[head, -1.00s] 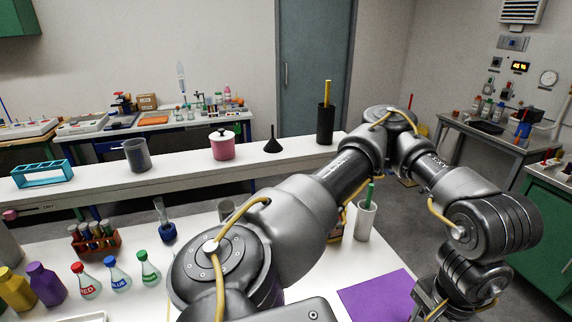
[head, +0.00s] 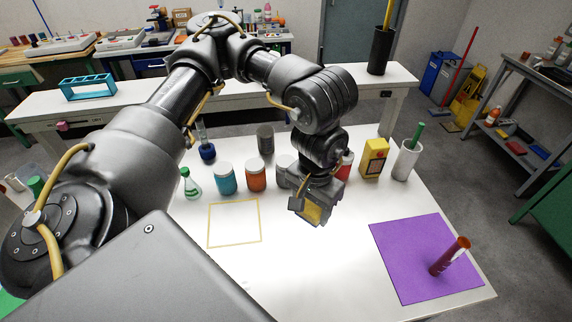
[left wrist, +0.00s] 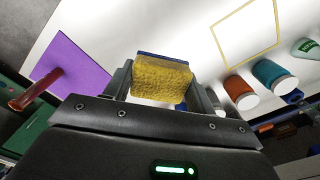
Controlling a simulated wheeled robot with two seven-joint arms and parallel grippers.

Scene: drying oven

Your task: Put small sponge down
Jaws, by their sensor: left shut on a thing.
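My left gripper (head: 312,207) is shut on the small sponge (head: 312,213), a yellow block. It is held above the white table, to the right of a yellow square outline (head: 234,223) marked on the tabletop. In the left wrist view the sponge (left wrist: 160,80) sits between the two fingers, yellow with a dark blue layer along its far edge. The outline also shows in the left wrist view (left wrist: 226,47), empty inside. My right gripper is not in view.
A purple mat (head: 400,250) with a red tube (head: 450,256) on it lies at the right. Behind the gripper stand a teal jar (head: 226,179), an orange jar (head: 257,176), a yellow box (head: 374,158) and a white cup (head: 405,160). The table's front middle is clear.

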